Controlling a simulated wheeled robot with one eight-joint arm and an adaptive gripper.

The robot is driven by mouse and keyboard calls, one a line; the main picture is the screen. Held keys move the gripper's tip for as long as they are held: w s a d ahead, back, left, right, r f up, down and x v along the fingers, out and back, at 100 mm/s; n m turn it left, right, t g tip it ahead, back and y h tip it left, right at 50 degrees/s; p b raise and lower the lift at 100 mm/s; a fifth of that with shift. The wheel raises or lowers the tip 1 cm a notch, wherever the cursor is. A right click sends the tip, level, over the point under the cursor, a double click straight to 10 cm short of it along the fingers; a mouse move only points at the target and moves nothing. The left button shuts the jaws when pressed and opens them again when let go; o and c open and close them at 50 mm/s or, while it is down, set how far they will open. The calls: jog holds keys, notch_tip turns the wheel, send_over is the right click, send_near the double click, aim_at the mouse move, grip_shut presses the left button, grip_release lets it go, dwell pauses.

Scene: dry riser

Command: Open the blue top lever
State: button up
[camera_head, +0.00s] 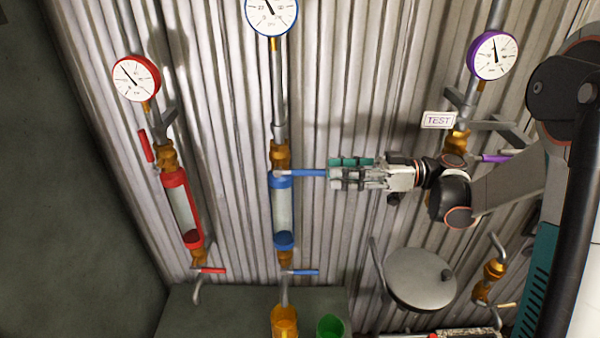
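The blue top lever (309,173) sticks out horizontally to the right from the brass valve (280,157) above the blue-banded sight glass (283,208). My gripper (335,172) comes in from the right, with its fingertips at the lever's free right end. The fingers overlap the lever tip in the picture; whether they touch it or close on it cannot be told. The blue bottom lever (304,272) also points right, lower on the same pipe.
A red-banded pipe with an upright red top lever (147,146) stands left. A purple lever (496,158) and TEST sign (438,120) are right. A round grey plate (420,278) lies below my arm. An orange container (285,322) and green container (330,327) stand below.

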aim_at(300, 172)
jog(key=a+b, duration=0.1)
jog(key=a, duration=0.8)
jog(key=shift+w+a, duration=0.1)
jog(key=shift+w, duration=0.05)
grip_shut()
